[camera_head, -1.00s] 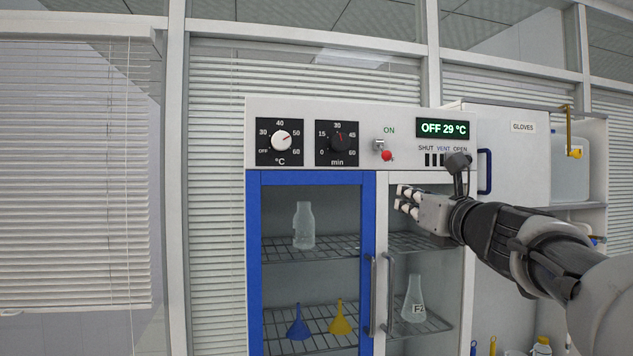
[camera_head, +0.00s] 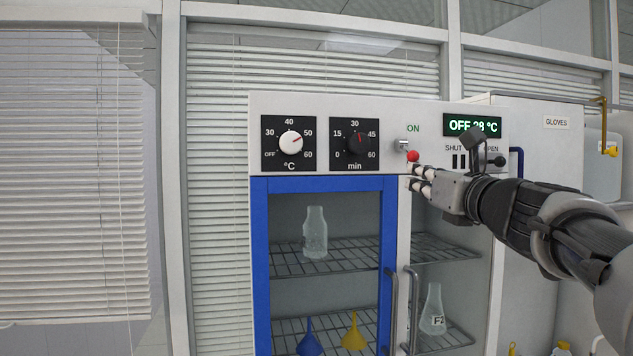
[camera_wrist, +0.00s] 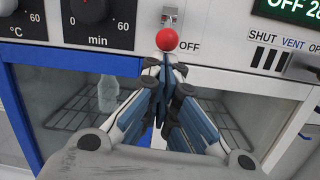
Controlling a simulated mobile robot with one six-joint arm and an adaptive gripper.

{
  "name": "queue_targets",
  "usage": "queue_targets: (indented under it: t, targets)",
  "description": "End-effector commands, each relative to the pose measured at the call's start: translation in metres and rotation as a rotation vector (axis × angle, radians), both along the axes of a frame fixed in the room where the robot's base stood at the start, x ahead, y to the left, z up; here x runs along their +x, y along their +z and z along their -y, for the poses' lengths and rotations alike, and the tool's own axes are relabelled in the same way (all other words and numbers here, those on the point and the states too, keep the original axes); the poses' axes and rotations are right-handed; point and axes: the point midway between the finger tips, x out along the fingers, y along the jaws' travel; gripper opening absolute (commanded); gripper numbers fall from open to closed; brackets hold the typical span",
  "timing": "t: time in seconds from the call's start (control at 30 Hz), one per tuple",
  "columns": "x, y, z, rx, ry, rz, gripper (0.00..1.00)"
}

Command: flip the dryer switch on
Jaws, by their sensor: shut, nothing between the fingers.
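The dryer switch (camera_head: 408,150) is a small metal toggle with a red ball tip on the white control panel, under a green ON label. Its lever hangs down. In the wrist view the red ball (camera_wrist: 167,39) sits just beyond my fingertips, next to an OFF label. My gripper (camera_head: 415,178) is shut and empty, just below the ball; in the wrist view its fingertips (camera_wrist: 164,62) point up at the ball. I cannot tell whether they touch it. The dryer display (camera_head: 472,124) reads OFF and about 28 °C.
Left of the switch are a temperature knob (camera_head: 290,143) and a minutes knob (camera_head: 357,144). A vent slider (camera_head: 498,161) is at the right. Below are a blue-framed door (camera_head: 260,260) and a white-framed door with a handle (camera_head: 411,305). Flasks and funnels stand on shelves inside.

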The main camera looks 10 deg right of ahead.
Motion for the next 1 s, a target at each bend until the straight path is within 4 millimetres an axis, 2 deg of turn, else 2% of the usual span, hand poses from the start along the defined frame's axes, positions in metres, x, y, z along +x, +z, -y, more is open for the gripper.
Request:
queue_targets:
  t: [1.0]
  targets:
    - [-0.0045, 0.0044, 0.0005, 0.001, 0.001, -0.084, 0.00]
